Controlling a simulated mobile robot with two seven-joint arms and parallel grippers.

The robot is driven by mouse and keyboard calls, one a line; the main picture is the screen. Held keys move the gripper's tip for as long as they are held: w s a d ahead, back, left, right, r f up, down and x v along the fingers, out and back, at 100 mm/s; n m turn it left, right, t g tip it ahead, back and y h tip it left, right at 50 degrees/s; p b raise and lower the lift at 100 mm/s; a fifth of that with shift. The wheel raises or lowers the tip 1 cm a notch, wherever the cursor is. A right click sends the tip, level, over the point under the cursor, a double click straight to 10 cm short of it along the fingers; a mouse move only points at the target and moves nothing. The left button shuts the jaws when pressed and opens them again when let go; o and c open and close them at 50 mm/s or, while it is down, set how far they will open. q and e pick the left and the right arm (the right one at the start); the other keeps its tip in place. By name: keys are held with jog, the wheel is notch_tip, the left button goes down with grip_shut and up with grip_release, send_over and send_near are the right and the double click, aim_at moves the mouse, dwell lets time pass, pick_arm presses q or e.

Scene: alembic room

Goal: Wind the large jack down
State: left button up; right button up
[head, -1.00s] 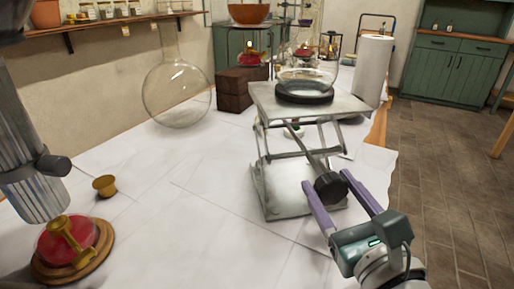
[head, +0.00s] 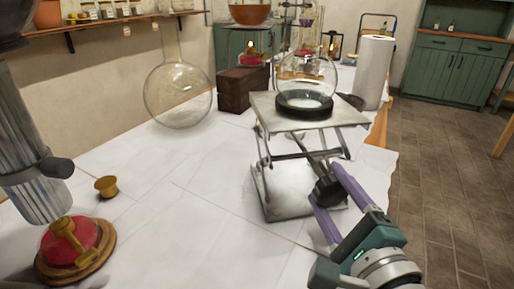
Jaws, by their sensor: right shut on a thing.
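The large jack (head: 284,191) stands on the white-covered table, with its top plate (head: 347,117) raised above its base on crossed metal legs. A round clear glass flask (head: 308,72) sits in a black ring (head: 304,108) on the top plate. The jack's dark knob (head: 328,191) faces my side at the front right. My right gripper (head: 328,188) is shut on this knob, with its purple fingers on either side of it. The fingers hide part of the knob. My left gripper is not in view.
A large clear flask (head: 178,95) and a dark wooden block (head: 234,91) stand behind left. A paper roll (head: 373,72) stands behind right. A small brass cup (head: 107,187), a red-and-brass item (head: 70,245) and a grey ribbed column (head: 28,150) are at left. The front middle is clear.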

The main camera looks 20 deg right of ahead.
jog(key=n, duration=0.4)
jog(key=shift+n, duration=0.3)
jog(key=n+p, duration=0.1)
jog(key=n, duration=0.4)
jog(key=shift+f, duration=0.1)
jog(key=n, duration=0.5)
jog(key=shift+p, duration=0.35)
jog(key=n, duration=0.4)
jog(key=shift+d+f+n, duration=0.1)
jog(key=shift+n, duration=0.3)
jog(key=o, duration=1.4)
